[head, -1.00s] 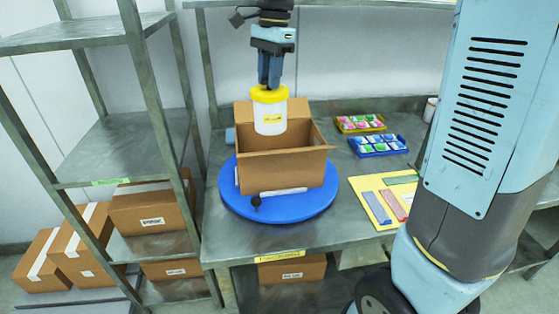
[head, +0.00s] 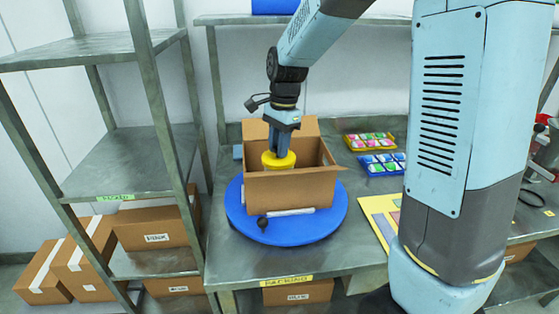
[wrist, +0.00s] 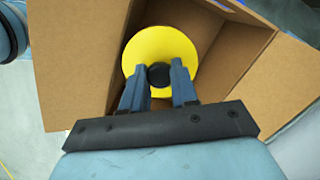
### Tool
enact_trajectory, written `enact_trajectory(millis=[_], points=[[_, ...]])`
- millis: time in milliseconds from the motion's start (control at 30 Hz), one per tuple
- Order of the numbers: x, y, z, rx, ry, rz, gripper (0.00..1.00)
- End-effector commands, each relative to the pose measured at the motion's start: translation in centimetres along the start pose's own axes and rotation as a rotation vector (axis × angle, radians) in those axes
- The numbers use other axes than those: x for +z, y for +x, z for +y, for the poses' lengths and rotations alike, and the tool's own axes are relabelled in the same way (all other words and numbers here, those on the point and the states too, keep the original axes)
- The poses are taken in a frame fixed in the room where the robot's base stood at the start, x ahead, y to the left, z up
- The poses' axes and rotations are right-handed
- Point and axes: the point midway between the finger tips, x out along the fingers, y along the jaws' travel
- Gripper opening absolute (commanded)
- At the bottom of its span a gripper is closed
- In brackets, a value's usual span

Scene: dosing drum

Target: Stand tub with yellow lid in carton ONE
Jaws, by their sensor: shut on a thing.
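The tub with the yellow lid (head: 279,160) is inside the open cardboard carton (head: 290,190), its body mostly hidden behind the front wall. The carton sits on a blue turntable (head: 240,222); I cannot see a number on it. My gripper (head: 280,150) points down into the carton, shut on the tub by its lid. In the wrist view, the yellow lid (wrist: 150,50) has a dark knob between my fingers (wrist: 160,80), with carton walls around it. I cannot tell whether the tub touches the carton floor.
Blue (head: 382,165) and yellow (head: 370,141) trays of small coloured items lie right of the carton on the grey bench. A yellow board (head: 380,215) lies nearer. A metal shelf (head: 120,160) with cartons stands on the left.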

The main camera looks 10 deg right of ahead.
Motion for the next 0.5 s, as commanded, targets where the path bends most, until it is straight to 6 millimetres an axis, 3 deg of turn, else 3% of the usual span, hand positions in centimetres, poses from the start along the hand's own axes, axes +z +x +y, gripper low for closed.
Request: enact_trajectory(millis=[500], points=[[-0.6, 4.9, 0.0, -0.001, 0.0, 0.0, 0.0]])
